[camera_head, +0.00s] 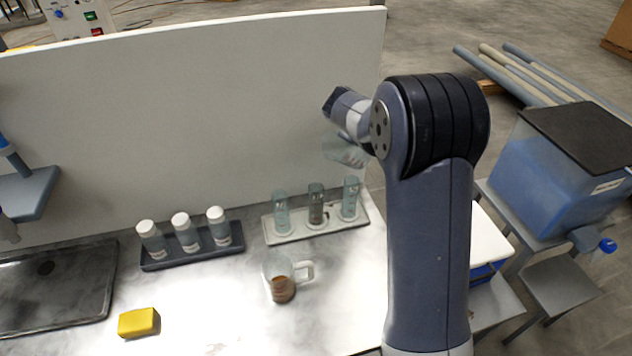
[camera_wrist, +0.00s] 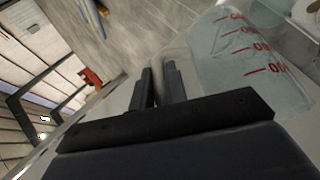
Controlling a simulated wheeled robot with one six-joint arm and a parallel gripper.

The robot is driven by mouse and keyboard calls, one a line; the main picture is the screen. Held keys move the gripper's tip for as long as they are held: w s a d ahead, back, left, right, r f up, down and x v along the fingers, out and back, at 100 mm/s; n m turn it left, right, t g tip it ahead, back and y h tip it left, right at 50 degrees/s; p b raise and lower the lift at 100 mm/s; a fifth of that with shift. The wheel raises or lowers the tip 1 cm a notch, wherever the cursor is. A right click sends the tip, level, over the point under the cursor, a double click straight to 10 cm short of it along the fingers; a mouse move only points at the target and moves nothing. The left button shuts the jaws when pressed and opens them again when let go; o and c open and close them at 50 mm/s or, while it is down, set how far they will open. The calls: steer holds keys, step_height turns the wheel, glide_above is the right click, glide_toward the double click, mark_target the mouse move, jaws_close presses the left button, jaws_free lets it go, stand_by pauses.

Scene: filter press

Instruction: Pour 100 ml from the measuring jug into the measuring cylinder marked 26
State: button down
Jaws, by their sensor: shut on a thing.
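My gripper (camera_wrist: 158,82) is shut on the handle of a clear measuring jug with red graduations (camera_wrist: 245,58). In the head view this jug (camera_head: 344,152) is held high in front of the white panel, above and behind the cylinders, and looks tilted. What it holds cannot be told. Three measuring cylinders stand upright in a pale tray (camera_head: 290,238): a left one (camera_head: 281,215), a middle one with grey-brown contents (camera_head: 316,205) and a right one (camera_head: 350,200). Their numbers are too small to read, so I cannot tell which is 26.
A second clear jug (camera_head: 281,280) with brown contents stands on the bench before the tray. Several white bottles (camera_head: 185,233) stand in a dark rack (camera_head: 195,258). A yellow block (camera_head: 139,322) lies at the front left, near a dark sink tray (camera_head: 60,290). The white panel (camera_head: 190,110) closes the back.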

steer(key=shift+w+d+f+m+g+y, duration=0.15)
steer(key=shift+w+d+f+g+y, duration=0.05)
steer(key=shift+d+g+y, duration=0.2)
steer(key=shift+w+d+f+m+g+y, duration=0.2)
steer(key=shift+d+y, duration=0.1)
steer(key=shift+y, duration=0.2)
steer(key=w+d+f+m+g+y, duration=0.1)
steer(key=w+d+f+g+y, duration=0.1)
steer(key=d+f+y, duration=0.3)
steer(key=shift+w+f+g+y, duration=0.25)
steer(key=shift+f+g+y, duration=0.2)
steer(key=shift+g+y, duration=0.2)
steer(key=shift+s+a, duration=0.1)
stand_by(0.5)
